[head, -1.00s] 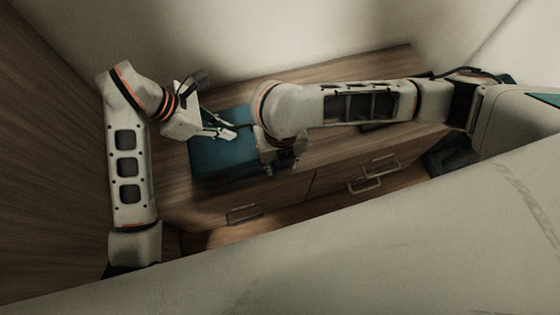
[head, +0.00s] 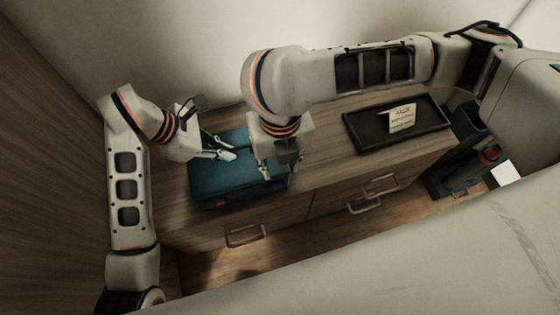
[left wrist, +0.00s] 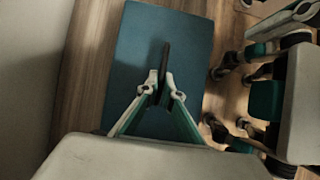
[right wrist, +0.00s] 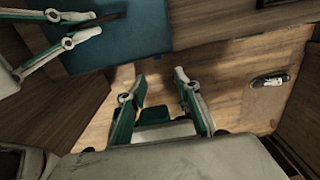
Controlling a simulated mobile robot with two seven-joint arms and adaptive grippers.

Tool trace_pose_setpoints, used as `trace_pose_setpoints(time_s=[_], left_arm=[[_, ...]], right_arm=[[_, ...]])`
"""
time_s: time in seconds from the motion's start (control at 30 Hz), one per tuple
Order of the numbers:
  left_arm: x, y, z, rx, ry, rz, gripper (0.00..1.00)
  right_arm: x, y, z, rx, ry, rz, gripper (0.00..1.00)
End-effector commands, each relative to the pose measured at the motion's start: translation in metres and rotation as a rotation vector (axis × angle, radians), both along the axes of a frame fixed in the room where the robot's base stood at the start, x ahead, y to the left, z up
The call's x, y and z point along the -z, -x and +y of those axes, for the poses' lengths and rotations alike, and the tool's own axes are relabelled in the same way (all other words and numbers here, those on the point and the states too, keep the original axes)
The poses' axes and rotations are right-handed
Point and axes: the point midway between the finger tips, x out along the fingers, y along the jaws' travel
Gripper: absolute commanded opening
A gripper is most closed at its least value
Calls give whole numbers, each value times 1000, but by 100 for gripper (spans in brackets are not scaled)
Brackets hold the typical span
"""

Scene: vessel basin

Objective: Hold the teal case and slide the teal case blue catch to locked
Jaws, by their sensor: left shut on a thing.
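The teal case (head: 222,182) lies on the wooden counter near its front edge; its flat top shows in the left wrist view (left wrist: 190,45) and its corner in the right wrist view (right wrist: 140,30). My left gripper (head: 230,152) is shut on the dark upright handle (left wrist: 165,62) on the case top. My right gripper (head: 264,174) is at the case's right front side; in the right wrist view its fingers (right wrist: 160,82) are apart with nothing between them.
A black tray (head: 360,135) with a paper note (head: 402,117) lies on the counter to the right. Drawers with metal handles (head: 246,235) are below the counter. A wall stands behind, and a dark bin-like object (head: 455,172) is at the right.

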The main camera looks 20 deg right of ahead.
Motion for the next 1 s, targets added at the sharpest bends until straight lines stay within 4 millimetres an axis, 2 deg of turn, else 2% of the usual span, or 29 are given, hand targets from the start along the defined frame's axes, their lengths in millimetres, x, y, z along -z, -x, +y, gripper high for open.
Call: trace_pose_setpoints(time_s=[0.47,0.5,0.53,0.87,1.0], left_arm=[[1,1,-1,2,1,3,0],[1,1,-1,2,1,3,16],[1,1,-1,2,1,3,24],[0,1,0,1,1,2,25],[-7,-1,3,0,-1,-2,25]], right_arm=[[-4,0,0,0,1,1,32],[-4,0,0,0,1,1,32],[-4,0,0,0,1,1,32],[-4,0,0,0,0,0,32],[-11,-2,0,0,0,-12,32]])
